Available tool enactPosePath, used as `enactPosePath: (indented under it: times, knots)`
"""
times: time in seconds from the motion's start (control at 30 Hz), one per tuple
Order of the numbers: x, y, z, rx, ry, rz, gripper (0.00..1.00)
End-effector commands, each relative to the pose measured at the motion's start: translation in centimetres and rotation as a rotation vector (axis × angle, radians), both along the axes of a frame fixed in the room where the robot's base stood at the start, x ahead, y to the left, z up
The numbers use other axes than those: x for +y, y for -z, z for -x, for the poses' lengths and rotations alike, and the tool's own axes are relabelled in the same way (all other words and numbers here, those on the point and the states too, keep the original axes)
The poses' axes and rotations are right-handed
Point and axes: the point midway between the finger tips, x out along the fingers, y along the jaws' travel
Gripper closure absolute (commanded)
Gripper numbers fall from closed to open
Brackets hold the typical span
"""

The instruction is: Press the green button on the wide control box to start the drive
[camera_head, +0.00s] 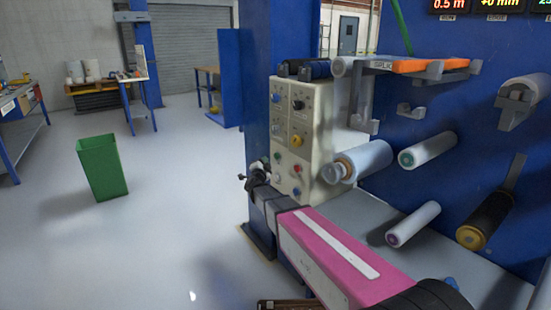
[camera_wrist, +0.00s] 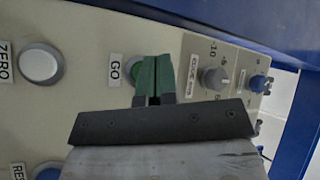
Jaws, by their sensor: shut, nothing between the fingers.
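The wide control box (camera_head: 313,118) is beige and upright on the blue machine frame, with knobs above and several coloured buttons below. Its green button (camera_head: 277,155) is on the lower left of the panel. In the wrist view the green button (camera_wrist: 136,71), labelled GO, is partly hidden behind my fingers. My gripper (camera_wrist: 154,62) is shut and empty, with its green fingertips together over the right part of the button. In the head view my gripper (camera_head: 262,166) is close to the panel, just left of and below the button. I cannot tell whether it touches.
The wrist view also shows a white ZERO button (camera_wrist: 40,65), a blue button (camera_wrist: 48,172) and a grey knob (camera_wrist: 213,79). A red button (camera_head: 298,168) is near the green one. Rollers (camera_head: 362,161) stick out at right. A green bin (camera_head: 102,167) stands on open floor.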

Motion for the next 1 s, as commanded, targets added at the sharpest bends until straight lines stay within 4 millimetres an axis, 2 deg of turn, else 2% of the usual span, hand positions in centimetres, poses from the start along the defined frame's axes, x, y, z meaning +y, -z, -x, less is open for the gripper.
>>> enactPosePath:
  times: [0.3, 1.0]
  knots:
    - [2.1, 0.0, 1.4, 0.001, -0.001, 0.000, 1.00]
    - [2.1, 0.0, 1.4, 0.000, 0.000, -0.001, 1.00]
